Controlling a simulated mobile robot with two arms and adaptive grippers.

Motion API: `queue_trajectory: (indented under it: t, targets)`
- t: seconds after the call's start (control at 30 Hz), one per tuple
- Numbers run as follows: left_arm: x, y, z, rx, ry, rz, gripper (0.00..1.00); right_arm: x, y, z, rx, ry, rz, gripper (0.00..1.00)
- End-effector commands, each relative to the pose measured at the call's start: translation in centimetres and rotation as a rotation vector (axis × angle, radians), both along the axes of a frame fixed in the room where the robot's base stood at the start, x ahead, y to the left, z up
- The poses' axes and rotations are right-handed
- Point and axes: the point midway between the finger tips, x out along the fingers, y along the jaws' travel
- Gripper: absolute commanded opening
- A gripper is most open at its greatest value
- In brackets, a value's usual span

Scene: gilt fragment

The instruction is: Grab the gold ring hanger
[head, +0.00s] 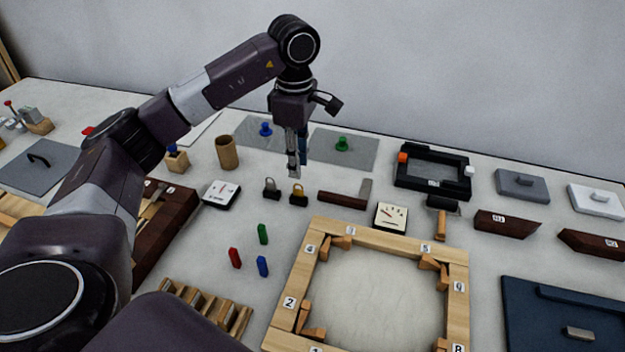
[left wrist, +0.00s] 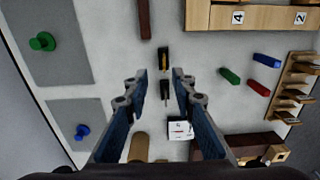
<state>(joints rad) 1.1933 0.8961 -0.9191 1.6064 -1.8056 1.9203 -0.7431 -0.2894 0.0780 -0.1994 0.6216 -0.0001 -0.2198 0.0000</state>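The gold ring hanger (head: 298,194) is a small dark block with a gold ring on top, standing on the table. A similar dark hanger with a grey ring (head: 271,188) stands just to its left. My left gripper (head: 293,168) points down above the two hangers, empty. In the left wrist view my left gripper (left wrist: 160,80) has its fingers apart. There the gold ring hanger (left wrist: 163,57) shows just beyond the fingertips, and the grey ring hanger (left wrist: 166,92) shows between the fingers. My right gripper is not in view.
A wooden frame (head: 458,295) lies in front. A brown cup (head: 227,152) and a white dial box (head: 221,194) are left; a dark wooden bar (head: 342,200) lies right of the hangers.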

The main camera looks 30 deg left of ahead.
Motion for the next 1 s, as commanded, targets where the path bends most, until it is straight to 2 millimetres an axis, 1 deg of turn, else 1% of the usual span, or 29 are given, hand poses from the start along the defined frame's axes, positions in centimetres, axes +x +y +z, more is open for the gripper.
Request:
queue_trajectory:
  t: [0.03, 0.3, 0.47, 0.5, 0.6, 0.73, 0.87, 0.9, 1.0]
  targets:
    - [-0.1, 0.0, -0.3, 0.001, 0.002, 0.0, 0.24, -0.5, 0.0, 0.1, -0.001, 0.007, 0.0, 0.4]
    - [-0.2, 0.0, -3.2, 0.001, 0.004, 0.0, 0.24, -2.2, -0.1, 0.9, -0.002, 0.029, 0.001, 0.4]
    - [-0.4, -0.2, -5.5, 0.001, 0.005, -0.001, 0.24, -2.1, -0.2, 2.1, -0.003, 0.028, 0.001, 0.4]
    - [-0.3, -0.2, -6.2, 0.0, 0.005, 0.0, 0.24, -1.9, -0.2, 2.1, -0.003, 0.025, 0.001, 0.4]
    - [-0.3, -0.2, -7.2, 0.0, 0.003, 0.0, 0.24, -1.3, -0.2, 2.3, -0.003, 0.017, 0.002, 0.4]
    - [-0.2, -0.2, -7.8, 0.0, 0.0, 0.0, 0.24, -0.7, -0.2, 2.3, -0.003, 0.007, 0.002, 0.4]
    - [-0.2, -0.2, -7.8, 0.0, 0.0, 0.0, 0.24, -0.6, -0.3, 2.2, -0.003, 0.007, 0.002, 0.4]
    - [-0.2, -0.2, -7.7, 0.0, 0.0, 0.0, 0.22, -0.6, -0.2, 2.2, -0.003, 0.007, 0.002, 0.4]
    - [-0.2, -0.2, -7.7, 0.0, 0.0, 0.0, 0.11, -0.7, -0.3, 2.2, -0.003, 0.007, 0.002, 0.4]
